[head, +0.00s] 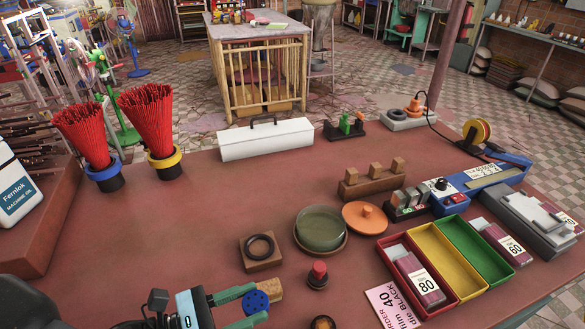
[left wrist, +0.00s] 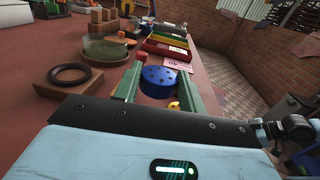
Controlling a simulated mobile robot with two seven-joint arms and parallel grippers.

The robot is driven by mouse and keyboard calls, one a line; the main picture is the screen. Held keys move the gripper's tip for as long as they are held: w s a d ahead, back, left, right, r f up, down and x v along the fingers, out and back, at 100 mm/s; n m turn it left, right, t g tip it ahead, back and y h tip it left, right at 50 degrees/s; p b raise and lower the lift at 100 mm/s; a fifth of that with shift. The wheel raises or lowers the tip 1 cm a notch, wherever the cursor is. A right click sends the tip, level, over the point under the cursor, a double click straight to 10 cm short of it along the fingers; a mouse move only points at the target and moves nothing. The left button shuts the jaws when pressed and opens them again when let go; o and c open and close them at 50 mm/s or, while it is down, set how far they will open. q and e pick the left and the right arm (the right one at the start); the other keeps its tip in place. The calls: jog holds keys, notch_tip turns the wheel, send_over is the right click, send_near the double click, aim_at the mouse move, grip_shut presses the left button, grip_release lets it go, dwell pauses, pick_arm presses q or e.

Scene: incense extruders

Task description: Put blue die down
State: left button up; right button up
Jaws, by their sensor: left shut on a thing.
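The blue die (head: 255,301) is a short round disc with small holes in its face. My left gripper (head: 258,304) is shut on it, with one green finger on each side. In the left wrist view the blue die (left wrist: 158,84) sits between the green fingers, near their tips. It is over the front part of the red-brown table (head: 185,225); I cannot tell whether it touches anything below. A brown wooden block (head: 271,288) is right beside it in the head view. My right gripper is not in view.
A wooden block with a black ring (head: 260,247), a green dish (head: 320,228) and a red-topped stamp-like piece (head: 317,274) stand beyond the gripper. An order card (head: 393,306) and red, yellow and green trays (head: 459,284) lie to the right. The table's left middle is clear.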

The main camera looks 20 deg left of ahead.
pick_arm(q)
jog(key=shift+w+r+n+t+y, duration=0.4)
jog(key=shift+w+y, duration=0.05)
jog(key=shift+y, duration=0.05)
jog(key=w+a+r+n+t+y+p, duration=0.3)
jog(key=n+y, duration=0.5)
jog(key=y, duration=0.4)
jog(key=shift+w+a+r+t, duration=0.55)
jog(key=shift+a+r+t, duration=0.25)
jog(key=shift+r, duration=0.15)
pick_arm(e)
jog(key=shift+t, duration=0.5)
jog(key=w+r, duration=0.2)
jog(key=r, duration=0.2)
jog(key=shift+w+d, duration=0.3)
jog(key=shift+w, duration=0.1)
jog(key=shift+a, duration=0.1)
pick_arm(q)
jog(key=shift+d+f, duration=0.1)
jog(key=shift+f, duration=0.05)
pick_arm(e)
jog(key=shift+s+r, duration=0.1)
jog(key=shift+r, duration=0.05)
